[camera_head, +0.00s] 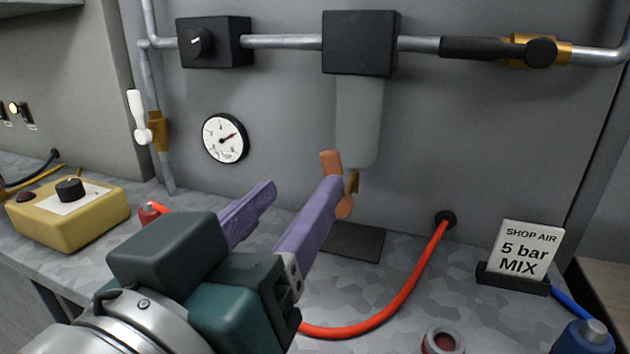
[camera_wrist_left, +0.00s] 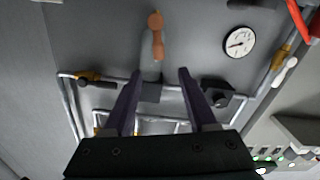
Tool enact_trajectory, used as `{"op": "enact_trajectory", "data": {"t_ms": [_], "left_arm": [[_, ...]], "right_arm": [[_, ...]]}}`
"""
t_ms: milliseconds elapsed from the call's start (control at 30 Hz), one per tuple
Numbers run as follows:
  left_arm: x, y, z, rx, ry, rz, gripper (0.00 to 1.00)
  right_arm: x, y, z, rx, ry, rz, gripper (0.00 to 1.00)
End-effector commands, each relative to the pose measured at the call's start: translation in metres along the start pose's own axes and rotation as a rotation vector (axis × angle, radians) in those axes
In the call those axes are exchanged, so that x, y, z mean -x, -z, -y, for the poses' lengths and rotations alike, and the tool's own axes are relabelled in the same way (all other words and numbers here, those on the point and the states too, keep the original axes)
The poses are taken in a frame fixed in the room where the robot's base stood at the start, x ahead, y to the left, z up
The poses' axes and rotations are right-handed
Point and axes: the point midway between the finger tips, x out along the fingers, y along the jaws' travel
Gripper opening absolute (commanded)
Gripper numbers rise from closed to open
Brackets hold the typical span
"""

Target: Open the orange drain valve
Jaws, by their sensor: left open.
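The orange drain valve handle (camera_head: 330,164) sits on a small brass fitting (camera_head: 353,182) under the grey filter bowl (camera_head: 359,120). In the head view one purple finger crosses in front of its middle, so its upper and lower ends show on either side. My left gripper (camera_head: 303,183) is open and empty, its two fingers apart. In the left wrist view the orange handle (camera_wrist_left: 157,36) shows beyond the fingertips, roughly in line with the gap between them (camera_wrist_left: 159,72). No contact can be made out. My right gripper is not in view.
A gauge (camera_head: 225,138) and a white-handled valve (camera_head: 139,118) are on the wall at left. A yellow control box (camera_head: 68,213) stands on the bench. A red hose (camera_head: 412,278) curves across the bench. A sign (camera_head: 524,252) stands at right.

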Motion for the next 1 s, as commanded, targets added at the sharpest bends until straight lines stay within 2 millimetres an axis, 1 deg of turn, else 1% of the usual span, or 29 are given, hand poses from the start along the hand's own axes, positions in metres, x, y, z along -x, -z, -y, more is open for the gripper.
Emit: {"op": "enact_trajectory", "data": {"t_ms": [33,167,267,500,633,800,1000], "left_arm": [[-0.001,-0.006,-0.001,0.001,-0.011,-0.005,0.57],[-0.009,-0.003,-0.004,0.002,-0.019,-0.009,0.57],[-0.024,0.0,-0.004,0.001,-0.018,-0.011,0.57],[-0.068,-0.001,-0.004,0.0,-0.016,-0.009,0.57],[-0.086,-0.002,-0.004,0.002,-0.015,-0.008,0.57],[-0.098,-0.003,-0.004,0.002,-0.015,-0.007,0.57],[-0.1,-0.003,-0.004,0.003,-0.015,-0.006,0.57]], "right_arm": [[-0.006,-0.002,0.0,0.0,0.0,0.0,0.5],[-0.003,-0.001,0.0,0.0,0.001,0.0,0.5],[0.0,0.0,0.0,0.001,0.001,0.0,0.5],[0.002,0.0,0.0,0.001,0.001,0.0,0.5],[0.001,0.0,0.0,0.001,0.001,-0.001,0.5],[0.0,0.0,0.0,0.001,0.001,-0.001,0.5],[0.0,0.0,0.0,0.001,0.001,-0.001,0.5]]}}
